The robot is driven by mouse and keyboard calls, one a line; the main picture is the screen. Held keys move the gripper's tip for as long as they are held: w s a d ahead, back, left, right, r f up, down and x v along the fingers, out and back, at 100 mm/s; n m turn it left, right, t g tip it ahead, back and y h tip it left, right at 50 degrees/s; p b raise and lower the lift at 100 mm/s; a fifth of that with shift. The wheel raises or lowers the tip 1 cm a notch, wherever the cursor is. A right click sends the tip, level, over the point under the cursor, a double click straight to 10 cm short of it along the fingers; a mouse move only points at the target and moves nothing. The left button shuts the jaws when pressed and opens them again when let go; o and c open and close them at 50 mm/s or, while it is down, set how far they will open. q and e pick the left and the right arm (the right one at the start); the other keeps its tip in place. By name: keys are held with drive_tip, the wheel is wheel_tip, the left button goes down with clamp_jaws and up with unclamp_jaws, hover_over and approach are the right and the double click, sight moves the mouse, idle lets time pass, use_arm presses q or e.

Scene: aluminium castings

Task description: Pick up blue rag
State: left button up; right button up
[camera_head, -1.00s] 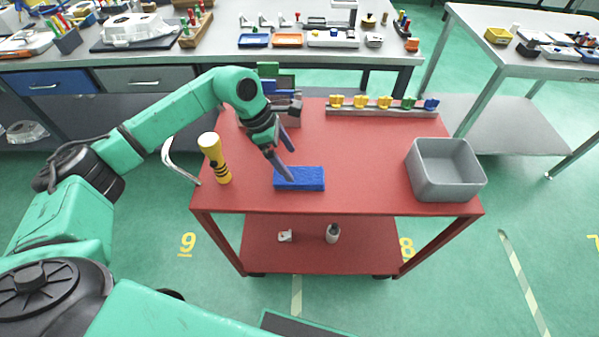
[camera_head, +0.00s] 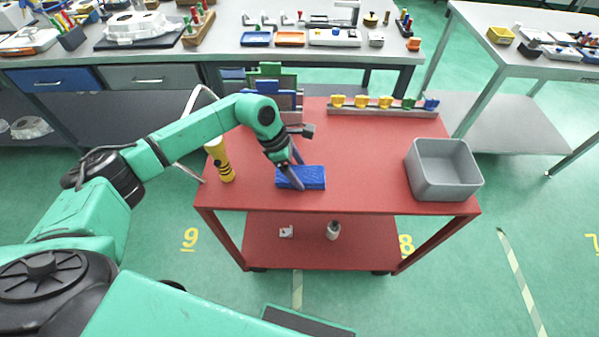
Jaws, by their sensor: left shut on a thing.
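The blue rag (camera_head: 313,178) is a folded, box-like blue block lying on the red cart top near its front edge. My left gripper (camera_head: 297,178) reaches down onto its left part, with its fingers on either side of the cloth, shut on it. The rag appears still on or very close to the cart top; I cannot tell any gap. My right gripper is not in view.
A yellow and black handled tool (camera_head: 221,160) stands left of the rag, close to my left arm. A grey bin (camera_head: 444,171) is at the cart's right. A rack with coloured clips (camera_head: 384,107) lies along the back. The red cart top (camera_head: 360,150) is clear between them.

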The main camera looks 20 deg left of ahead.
sight(298, 173)
use_arm(q)
wheel_tip(298, 173, up, 20)
drive_tip(key=b, duration=0.2)
drive_tip(key=shift+b, duration=0.35)
